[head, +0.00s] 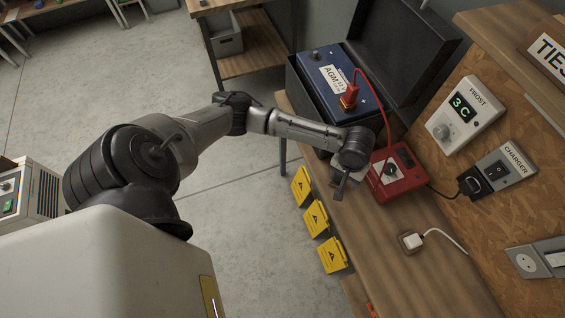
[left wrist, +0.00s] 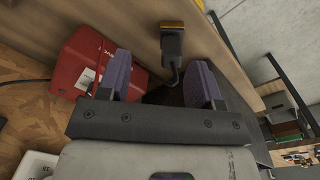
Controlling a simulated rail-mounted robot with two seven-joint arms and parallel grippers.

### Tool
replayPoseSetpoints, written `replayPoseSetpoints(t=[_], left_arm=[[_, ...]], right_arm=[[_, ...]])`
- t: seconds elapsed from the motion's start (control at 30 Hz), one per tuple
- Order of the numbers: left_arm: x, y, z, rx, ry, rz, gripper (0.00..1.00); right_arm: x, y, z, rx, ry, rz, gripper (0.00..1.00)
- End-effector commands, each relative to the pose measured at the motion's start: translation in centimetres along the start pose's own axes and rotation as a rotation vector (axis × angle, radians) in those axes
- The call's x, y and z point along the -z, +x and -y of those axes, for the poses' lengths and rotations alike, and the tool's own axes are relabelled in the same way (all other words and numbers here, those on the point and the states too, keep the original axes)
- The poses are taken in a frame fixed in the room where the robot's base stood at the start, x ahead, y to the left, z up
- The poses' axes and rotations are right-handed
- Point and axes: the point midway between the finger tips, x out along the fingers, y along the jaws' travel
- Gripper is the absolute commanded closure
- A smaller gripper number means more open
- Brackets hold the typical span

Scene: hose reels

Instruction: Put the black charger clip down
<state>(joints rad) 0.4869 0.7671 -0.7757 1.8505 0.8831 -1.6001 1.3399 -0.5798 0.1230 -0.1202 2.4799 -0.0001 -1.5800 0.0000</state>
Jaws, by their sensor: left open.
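The black charger clip (left wrist: 172,42), with a yellowish jaw end and a dark cable, shows in the left wrist view against the wooden bench (head: 425,255). It is ahead of the gap between my left fingers, and no finger is seen closed on it. My left gripper (head: 341,184) is low over the bench's front edge, beside the red charger (head: 405,180). In the left wrist view its two purple-grey fingers (left wrist: 162,80) are wide apart. In the head view I cannot make out the black clip at the gripper. My right gripper is out of view.
The blue battery (head: 338,75) has a red clip (head: 350,96) on one post, with a red cable to the charger. A white plug (head: 413,240) lies on the bench. Yellow tags (head: 316,219) hang along its front edge. A wall panel (head: 500,130) bounds the right.

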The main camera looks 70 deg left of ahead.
Motion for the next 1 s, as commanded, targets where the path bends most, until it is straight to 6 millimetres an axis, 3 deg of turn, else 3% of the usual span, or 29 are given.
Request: replayPoseSetpoints(t=[0.03,0.2,0.4,0.6,0.8,1.0], left_arm=[[-2.8,1.2,-1.0,-0.036,0.09,0.012,0.41],[-10.3,2.9,-2.8,-0.168,0.389,-0.031,0.41],[-16.4,2.8,-1.3,-0.244,0.601,-0.146,0.41],[-19.7,1.9,3.1,-0.181,0.698,-0.242,0.41],[-21.3,1.2,7.1,-0.083,0.745,-0.276,0.41],[-21.8,0.8,8.7,-0.037,0.764,-0.282,0.41]], right_arm=[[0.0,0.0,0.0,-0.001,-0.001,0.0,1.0],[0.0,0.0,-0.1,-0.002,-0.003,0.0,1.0],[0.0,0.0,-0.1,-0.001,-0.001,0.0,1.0],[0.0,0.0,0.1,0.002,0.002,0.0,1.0],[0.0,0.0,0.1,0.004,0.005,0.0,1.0],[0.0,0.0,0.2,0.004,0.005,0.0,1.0]])
